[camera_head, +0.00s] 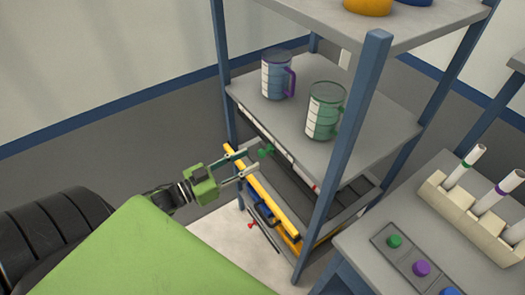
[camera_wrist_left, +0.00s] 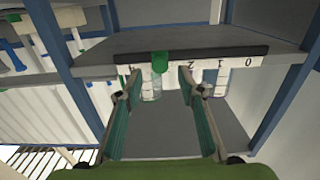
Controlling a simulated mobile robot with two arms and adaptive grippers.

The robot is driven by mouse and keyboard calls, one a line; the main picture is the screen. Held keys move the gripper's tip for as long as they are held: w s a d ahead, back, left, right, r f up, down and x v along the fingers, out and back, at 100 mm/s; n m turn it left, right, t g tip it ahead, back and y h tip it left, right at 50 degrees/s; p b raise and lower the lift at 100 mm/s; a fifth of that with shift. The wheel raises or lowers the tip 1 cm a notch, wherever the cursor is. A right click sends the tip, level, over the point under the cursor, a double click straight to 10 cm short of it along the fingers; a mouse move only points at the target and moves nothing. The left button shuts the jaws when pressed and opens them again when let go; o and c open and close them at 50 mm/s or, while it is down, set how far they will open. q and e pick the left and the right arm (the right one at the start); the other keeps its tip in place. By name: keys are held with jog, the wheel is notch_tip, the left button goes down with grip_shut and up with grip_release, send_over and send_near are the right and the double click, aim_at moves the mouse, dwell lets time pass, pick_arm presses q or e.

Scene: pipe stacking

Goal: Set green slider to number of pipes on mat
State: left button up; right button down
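The green slider (camera_head: 266,150) sits on the front edge of the middle shelf. In the left wrist view the green slider (camera_wrist_left: 160,62) is on a dark rail above a white scale with digits; 0, 1 and 2 lie to its right, and the digit near it is hard to read. My left gripper (camera_head: 248,163) is open and empty, just in front of the shelf edge. In the wrist view its two fingers (camera_wrist_left: 153,88) stand apart, with the slider between and beyond their tips. I cannot make out a mat with pipes. My right gripper is not in view.
A purple-handled measuring mug (camera_head: 277,75) and a green one (camera_head: 324,112) stand on the middle shelf. A yellow bar (camera_head: 262,190) lies below the gripper. A blue post (camera_head: 345,150) stands to the right. A rack (camera_head: 470,218) with white pipes and a button panel (camera_head: 415,262) are on the right table.

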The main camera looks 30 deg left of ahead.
aim_at(259, 154)
pick_arm(q)
jog(key=x, duration=0.4)
jog(key=shift+r, duration=0.2)
jog(key=shift+p+x, duration=0.35)
jog(key=shift+x, duration=0.7)
jog(key=shift+f, duration=0.2)
jog(key=shift+s, duration=0.1)
grip_shut()
